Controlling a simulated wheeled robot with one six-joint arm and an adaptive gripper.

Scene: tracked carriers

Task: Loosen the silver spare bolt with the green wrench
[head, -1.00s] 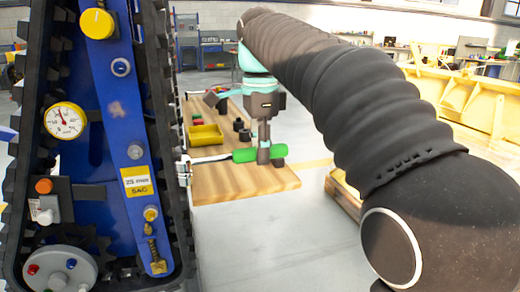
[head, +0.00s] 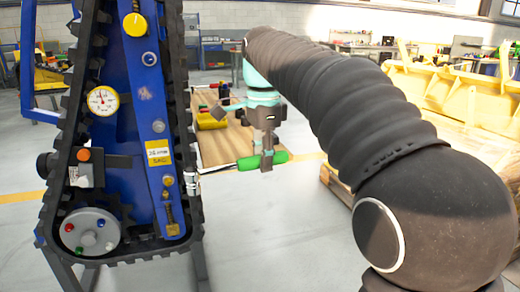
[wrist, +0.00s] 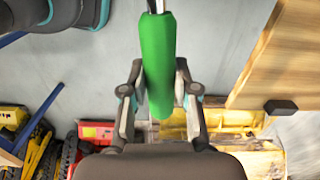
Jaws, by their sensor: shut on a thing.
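The green wrench's handle (head: 263,161) lies nearly level in the jaws of my gripper (head: 267,158), which is shut on it. In the wrist view the green handle (wrist: 158,65) runs up between the two fingers, and its metal shaft leaves the top edge. In the head view the shaft points left to the right side of the blue tracked carrier (head: 128,120). A silver bolt-like part (head: 193,185) shows there at the track's edge. The wrench's tip meets or overlaps it; I cannot tell whether it is seated on it.
A wooden bench (head: 225,145) with a yellow tray (head: 211,118) stands behind my gripper. A pressure gauge (head: 103,100) and a grey disc (head: 90,231) are on the carrier's face. A yellow structure (head: 450,95) stands at the right. Grey floor is open below the wrench.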

